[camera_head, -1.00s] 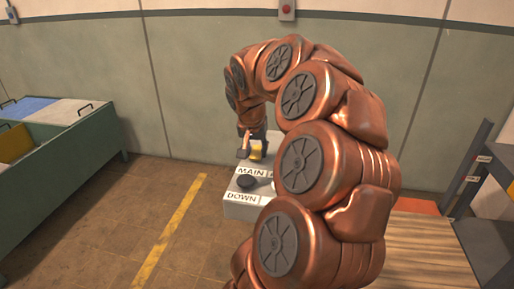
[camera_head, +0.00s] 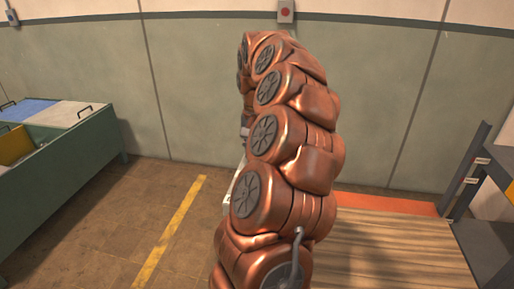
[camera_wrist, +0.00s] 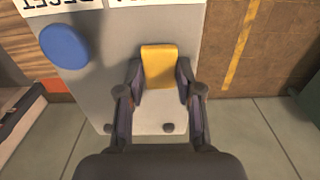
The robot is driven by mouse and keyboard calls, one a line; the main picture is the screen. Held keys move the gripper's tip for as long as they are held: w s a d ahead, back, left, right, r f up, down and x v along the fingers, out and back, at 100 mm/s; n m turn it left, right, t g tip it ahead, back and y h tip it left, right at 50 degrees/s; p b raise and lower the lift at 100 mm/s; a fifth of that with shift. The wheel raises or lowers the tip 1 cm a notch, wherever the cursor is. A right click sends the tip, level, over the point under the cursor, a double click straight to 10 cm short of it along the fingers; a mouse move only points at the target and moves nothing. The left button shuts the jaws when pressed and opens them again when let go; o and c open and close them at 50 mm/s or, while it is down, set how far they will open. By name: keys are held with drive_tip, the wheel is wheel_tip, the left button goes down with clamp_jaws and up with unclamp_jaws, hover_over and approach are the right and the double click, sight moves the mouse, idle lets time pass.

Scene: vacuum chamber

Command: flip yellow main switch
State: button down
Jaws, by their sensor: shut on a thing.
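The yellow main switch (camera_wrist: 159,65) stands on a light grey control box (camera_wrist: 110,75) in the wrist view. My gripper (camera_wrist: 160,78) has one finger against each side of the switch and is shut on it. In the head view my arm hides the switch, and only a sliver of the box (camera_head: 232,191) shows beside the arm.
A round blue button (camera_wrist: 64,46) sits left of the switch, near a white label (camera_wrist: 48,6) that reads RESET upside down. In the head view a green bin (camera_head: 75,145) stands at left, a wooden surface (camera_head: 400,255) at right, with open floor between bin and arm.

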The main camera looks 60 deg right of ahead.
drive_tip(key=shift+w, duration=0.2)
drive_tip(key=c, duration=0.9)
unclamp_jaws()
drive_tip(key=shift+w+a, duration=0.1)
drive_tip(key=shift+o, duration=0.7)
drive_tip(key=shift+r, duration=0.1)
wheel_tip(320, 180, up, 12)
drive_tip(key=shift+s+f, duration=0.25)
drive_tip(key=shift+s, duration=0.05)
drive_tip(key=shift+w+r, duration=0.1)
